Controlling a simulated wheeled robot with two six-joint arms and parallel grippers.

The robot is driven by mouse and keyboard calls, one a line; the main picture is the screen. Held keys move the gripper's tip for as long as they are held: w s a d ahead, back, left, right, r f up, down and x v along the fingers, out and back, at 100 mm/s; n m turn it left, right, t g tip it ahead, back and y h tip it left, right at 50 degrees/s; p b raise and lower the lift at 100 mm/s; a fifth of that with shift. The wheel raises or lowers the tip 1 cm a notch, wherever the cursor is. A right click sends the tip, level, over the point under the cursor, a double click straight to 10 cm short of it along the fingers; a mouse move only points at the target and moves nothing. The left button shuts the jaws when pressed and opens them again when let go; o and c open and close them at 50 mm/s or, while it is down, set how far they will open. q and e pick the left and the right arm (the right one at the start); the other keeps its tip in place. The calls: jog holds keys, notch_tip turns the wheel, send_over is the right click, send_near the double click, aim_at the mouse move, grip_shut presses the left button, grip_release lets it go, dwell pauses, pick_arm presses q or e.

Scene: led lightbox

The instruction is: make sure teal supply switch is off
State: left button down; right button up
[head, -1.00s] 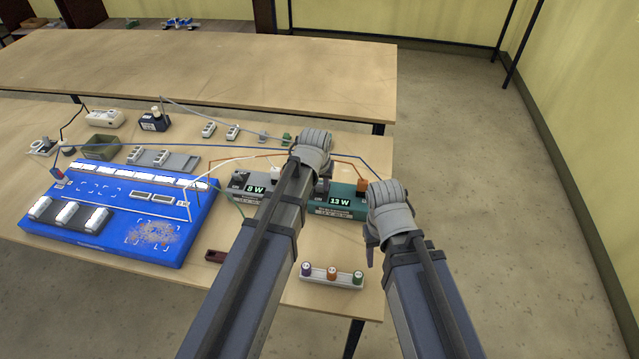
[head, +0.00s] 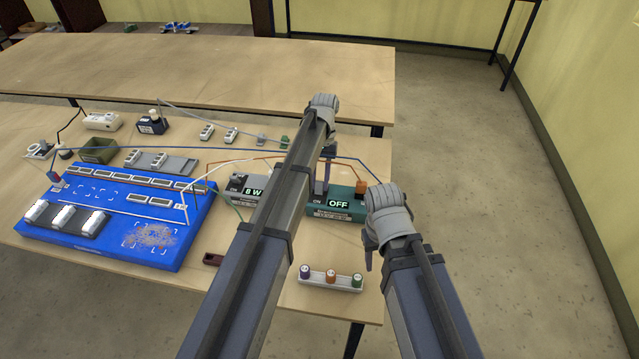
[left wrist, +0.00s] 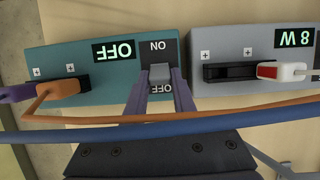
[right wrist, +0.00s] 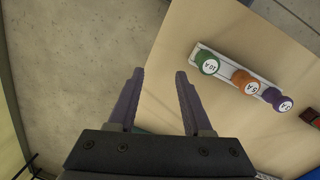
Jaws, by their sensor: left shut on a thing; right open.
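The teal supply (head: 350,212) stands on the near table, and its display reads OFF. Its switch (left wrist: 160,73), marked ON and OFF, shows in the left wrist view between the purple fingers of my left gripper (left wrist: 154,88), which is shut on the switch lever. In the head view my left gripper (head: 322,188) is partly behind my own arm. My right gripper (right wrist: 158,75) is open and empty, to the right of the teal supply, by the table's edge.
A grey supply (left wrist: 225,56) reading 8 W stands beside the teal one. Orange and blue cables (left wrist: 200,120) cross near my left fingers. A blue lightbox (head: 110,245) lies left. A fuse holder (head: 330,284) sits near the table's front edge.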

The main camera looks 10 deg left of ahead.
jog(key=shift+f, duration=0.2)
dwell(0.4)
pick_arm(q)
jog(key=c, duration=0.6)
grip_release()
jog(key=shift+w, duration=0.1)
pick_arm(e)
jog(key=shift+r, duration=0.1)
pick_arm(q)
jog(key=p+v, duration=0.7)
jog(key=shift+w+r, duration=0.2)
jog(key=shift+r, duration=0.1)
pick_arm(e)
notch_tip(320, 180, up, 7)
